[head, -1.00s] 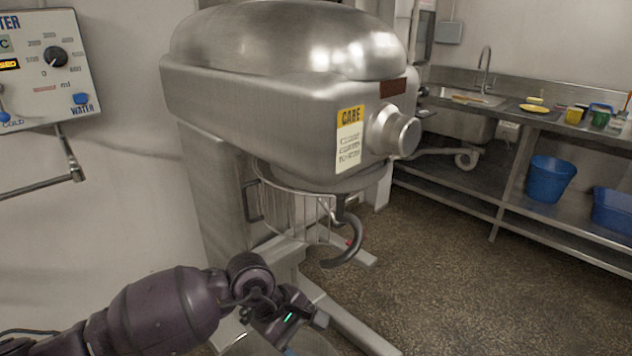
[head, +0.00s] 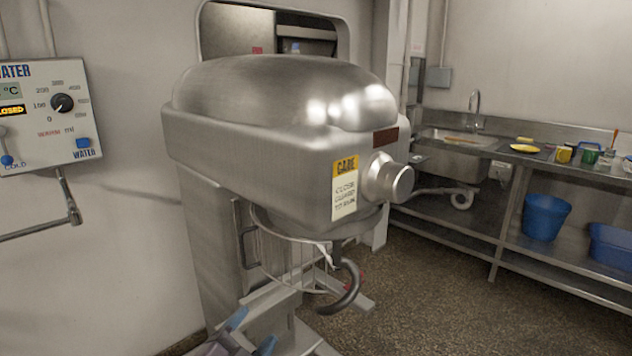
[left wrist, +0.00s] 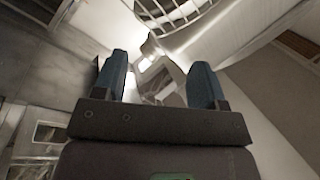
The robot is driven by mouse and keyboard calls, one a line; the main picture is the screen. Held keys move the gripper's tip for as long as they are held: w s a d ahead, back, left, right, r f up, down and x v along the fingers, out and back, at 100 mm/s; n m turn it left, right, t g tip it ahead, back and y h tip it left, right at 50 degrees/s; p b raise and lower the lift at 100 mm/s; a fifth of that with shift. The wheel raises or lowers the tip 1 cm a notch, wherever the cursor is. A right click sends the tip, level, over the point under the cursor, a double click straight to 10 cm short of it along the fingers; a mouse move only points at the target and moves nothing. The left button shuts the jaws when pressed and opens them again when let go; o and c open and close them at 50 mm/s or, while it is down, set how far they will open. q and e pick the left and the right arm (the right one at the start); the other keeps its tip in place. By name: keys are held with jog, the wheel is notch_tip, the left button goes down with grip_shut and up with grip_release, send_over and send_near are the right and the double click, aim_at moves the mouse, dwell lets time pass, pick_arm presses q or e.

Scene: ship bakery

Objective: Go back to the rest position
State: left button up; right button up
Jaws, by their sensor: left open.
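My left gripper (head: 252,335) shows at the bottom of the head view, with two blue fingertips apart, in front of the mixer's base. In the left wrist view its two blue fingers (left wrist: 162,80) stand wide apart with nothing between them. The big steel mixer (head: 270,130) stands ahead, with its dark dough hook (head: 347,290) hanging below the head beside a wire guard (head: 290,258). My left gripper is below and left of the hook, apart from it in the picture. My right gripper is not in view.
A water panel (head: 45,115) with a pipe (head: 72,205) is on the left wall. A steel counter (head: 530,150) with a sink runs along the right, with blue tubs (head: 545,217) on its lower shelf. Brown floor (head: 440,310) lies clear at the right.

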pick_arm(q)
jog(key=s+a+f+n+g+y, duration=0.2)
jog(key=s+a+f+n+y, duration=0.1)
jog(key=s+f, duration=0.4)
jog(key=s+a+f+n+g+y, duration=0.2)
jog(key=s+a+f+n, duration=0.4)
jog(key=s, duration=0.4)
jog(key=s+a+f+n+g+y+p, duration=0.1)
jog(key=s+a+f+n+g+y, duration=0.1)
jog(key=s+a+f+n+y, duration=0.2)
jog(key=s+a+f, duration=0.3)
jog(key=s+f, duration=0.2)
jog(key=f, duration=0.1)
jog(key=shift+n+g, duration=0.3)
jog(key=shift+c, duration=0.3)
